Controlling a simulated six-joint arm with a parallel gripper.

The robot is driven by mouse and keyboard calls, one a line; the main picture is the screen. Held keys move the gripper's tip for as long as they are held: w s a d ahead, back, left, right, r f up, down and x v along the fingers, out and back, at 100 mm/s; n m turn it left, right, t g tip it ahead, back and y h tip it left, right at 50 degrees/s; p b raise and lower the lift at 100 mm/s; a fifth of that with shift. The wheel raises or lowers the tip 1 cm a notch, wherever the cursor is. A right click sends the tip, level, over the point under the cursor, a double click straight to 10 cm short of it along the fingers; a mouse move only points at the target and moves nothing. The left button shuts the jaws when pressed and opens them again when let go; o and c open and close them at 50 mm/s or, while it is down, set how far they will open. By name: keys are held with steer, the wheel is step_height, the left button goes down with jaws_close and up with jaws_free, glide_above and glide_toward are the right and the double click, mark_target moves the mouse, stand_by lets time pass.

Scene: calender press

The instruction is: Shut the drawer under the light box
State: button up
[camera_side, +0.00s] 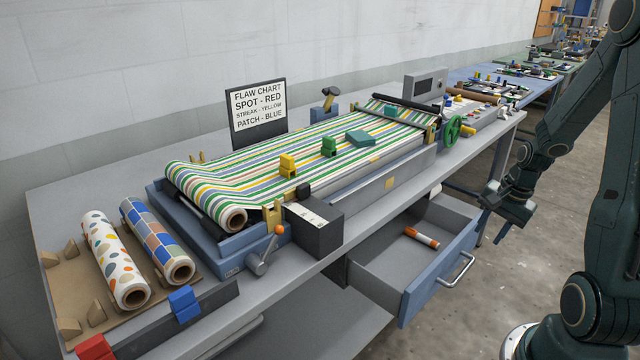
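The drawer (401,257) stands pulled open below the front edge of the bench, with a blue front (442,267) and a silver bar handle (457,271). An orange-and-white tube (421,237) lies inside it. Above is the long low box (380,183), covered by a striped sheet (300,150); I take it as the light box. My gripper (491,215) is dark and empty, near the far right end of the drawer front. Its two fingers look spread apart. It appears apart from the handle, but I cannot tell its distance from the drawer front.
Yellow, green and teal blocks rest on the striped sheet. A green handwheel (453,130) is at the right. Open floor (545,260) lies before the drawer.

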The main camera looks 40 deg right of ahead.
mark_target(464, 270)
steer(key=shift+w+f, duration=0.45)
steer(key=shift+f, duration=1.75)
steer(key=shift+w+f, duration=0.4)
steer(key=shift+f, duration=1.85)
steer(key=shift+w+f, duration=0.45)
steer(key=shift+f, duration=1.75)
jaws_close()
